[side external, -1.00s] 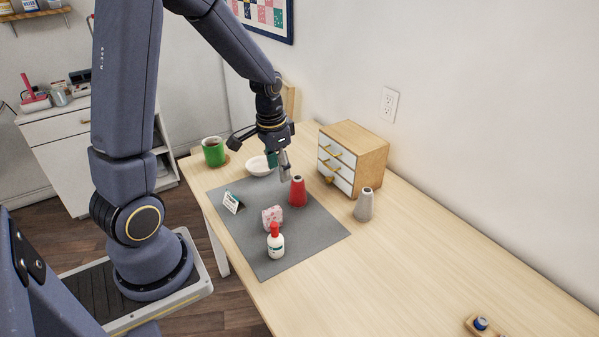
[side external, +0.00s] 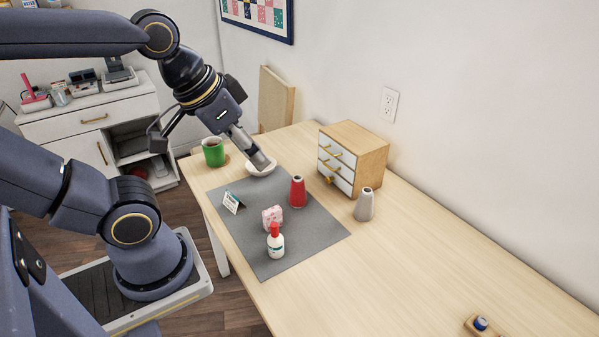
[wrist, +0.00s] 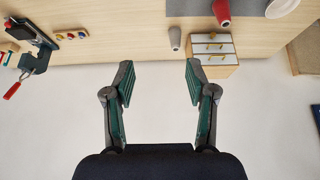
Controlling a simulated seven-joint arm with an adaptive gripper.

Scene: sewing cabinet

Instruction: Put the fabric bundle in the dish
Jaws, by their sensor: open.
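The fabric bundle (side external: 272,216) is a small pink and white patterned block on the grey mat (side external: 305,239), just behind a white bottle with a red top. The dish (side external: 254,172) is a shallow white bowl at the mat's far edge. Part of it shows at the top right of the wrist view (wrist: 283,7). My gripper (side external: 265,162) is tilted, and its fingers overlap the dish in the side view. In the wrist view my gripper (wrist: 158,82) is open and empty, with pale wall between its fingers. The bundle is out of the wrist view.
A red spool (side external: 298,192) stands on the mat and a grey spool (side external: 364,205) beside it on the table. A small drawer cabinet (side external: 353,160) stands by the wall. A green mug (side external: 213,152), small card (side external: 232,202) and red-topped bottle (side external: 276,243) are nearby. The table's right is mostly clear.

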